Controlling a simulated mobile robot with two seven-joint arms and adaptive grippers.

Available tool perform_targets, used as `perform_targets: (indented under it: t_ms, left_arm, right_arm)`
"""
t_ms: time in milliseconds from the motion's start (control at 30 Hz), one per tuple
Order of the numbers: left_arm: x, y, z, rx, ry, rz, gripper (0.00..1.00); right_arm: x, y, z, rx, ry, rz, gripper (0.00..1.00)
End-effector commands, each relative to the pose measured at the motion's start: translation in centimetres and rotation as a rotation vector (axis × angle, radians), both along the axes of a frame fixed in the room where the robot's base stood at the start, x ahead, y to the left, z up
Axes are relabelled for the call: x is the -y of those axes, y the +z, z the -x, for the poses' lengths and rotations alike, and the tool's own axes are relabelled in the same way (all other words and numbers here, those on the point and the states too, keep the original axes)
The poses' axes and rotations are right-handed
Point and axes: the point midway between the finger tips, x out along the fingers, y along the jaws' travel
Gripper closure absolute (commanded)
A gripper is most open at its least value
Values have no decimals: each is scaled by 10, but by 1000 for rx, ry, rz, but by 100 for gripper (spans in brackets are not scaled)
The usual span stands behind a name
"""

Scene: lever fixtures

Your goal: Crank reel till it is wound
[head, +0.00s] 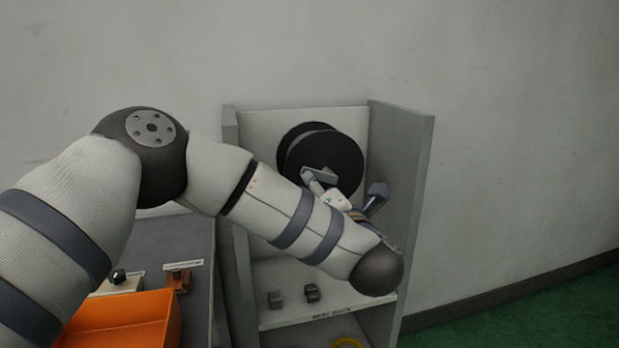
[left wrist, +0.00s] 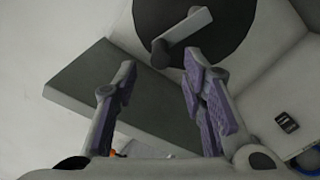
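The reel (head: 340,150) is a black double disc on the back panel of a grey open cabinet. It also shows at the top of the left wrist view (left wrist: 235,28). There its grey crank arm (left wrist: 188,27) runs down-left from near the disc's middle to a dark knob (left wrist: 160,56). My left gripper (head: 346,182) is in front of the reel's lower part, its fingers spread. In the left wrist view its purple-padded fingers (left wrist: 160,75) are apart with nothing between the pads; the knob appears just past the tips. In the head view my gripper obscures the crank. My right gripper is out of view.
The cabinet's side panel (head: 402,200) stands close right of my left gripper. Its lower shelf holds two small dark blocks (head: 312,292); a yellow ring (head: 348,343) lies below. At left, a grey counter carries small labelled fixtures (head: 180,280) and an orange bin (head: 120,325).

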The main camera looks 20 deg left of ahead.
Motion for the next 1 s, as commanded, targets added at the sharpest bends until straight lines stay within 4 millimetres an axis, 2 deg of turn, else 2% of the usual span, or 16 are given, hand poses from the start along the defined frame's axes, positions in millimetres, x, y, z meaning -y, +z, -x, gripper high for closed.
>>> perform_targets:
  t_ms: [100,233,400,600,767,1000]
  left_arm:
    - [-16,-3,-24,-3,2,0,62]
    - [-28,-2,-41,-3,0,0,62]
    - [-34,0,-50,-2,-1,-2,62]
    - [-34,0,-50,-1,-2,-3,62]
    - [-33,0,-50,-1,-2,-3,98]
    - [-33,0,-50,-3,-3,-3,100]
  right_arm:
    - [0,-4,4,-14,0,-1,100]
    - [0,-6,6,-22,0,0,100]
    - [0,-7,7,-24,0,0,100]
    - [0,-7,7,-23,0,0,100]
    - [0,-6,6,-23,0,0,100]
    - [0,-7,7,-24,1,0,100]
